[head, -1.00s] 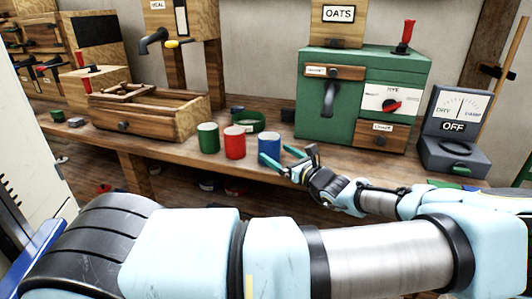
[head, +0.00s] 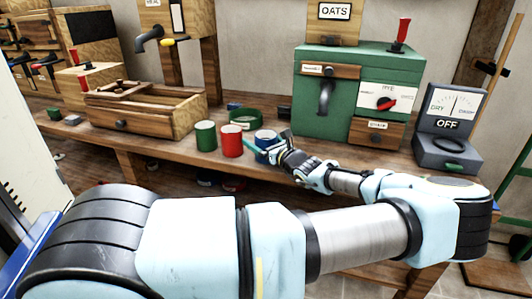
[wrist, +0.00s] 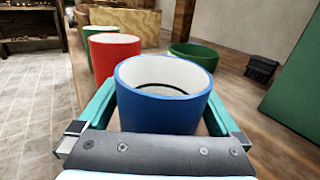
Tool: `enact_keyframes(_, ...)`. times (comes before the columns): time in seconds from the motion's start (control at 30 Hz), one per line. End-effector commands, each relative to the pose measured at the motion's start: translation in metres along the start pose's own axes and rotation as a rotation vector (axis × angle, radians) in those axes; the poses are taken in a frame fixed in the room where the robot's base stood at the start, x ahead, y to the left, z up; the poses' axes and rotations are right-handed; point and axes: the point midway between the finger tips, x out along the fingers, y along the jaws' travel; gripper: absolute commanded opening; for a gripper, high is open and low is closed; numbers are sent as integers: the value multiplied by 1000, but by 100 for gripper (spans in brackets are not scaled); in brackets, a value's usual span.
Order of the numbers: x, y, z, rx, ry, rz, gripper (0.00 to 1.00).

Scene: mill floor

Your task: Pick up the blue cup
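The blue cup (head: 262,141) stands upright near the front edge of the wooden bench. It has a white inside, and in the wrist view the cup (wrist: 162,108) is large and central. My gripper (wrist: 162,100) is open, with one teal finger on each side of the cup. Whether either finger touches the cup I cannot tell. In the head view my gripper (head: 267,141) comes in from the right and partly covers the cup.
A red cup (head: 231,142) and a green cup (head: 205,137) stand in a row left of the blue one. A low green ring-shaped container (head: 244,117) is behind. A green machine (head: 325,110) stands back right. A wooden drawer box (head: 140,125) is on the left.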

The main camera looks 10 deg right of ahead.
Motion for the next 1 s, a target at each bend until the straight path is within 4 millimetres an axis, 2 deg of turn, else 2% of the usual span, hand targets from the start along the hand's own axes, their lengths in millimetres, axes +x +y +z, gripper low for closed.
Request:
enact_keyframes(0.07, 0, 0, 0, 0, 0, 0, 90)
enact_keyframes(0.7, 0, 0, 0, 0, 1, 0, 18)
enact_keyframes(1.0, 0, 0, 4, -2, -1, 1, 16)
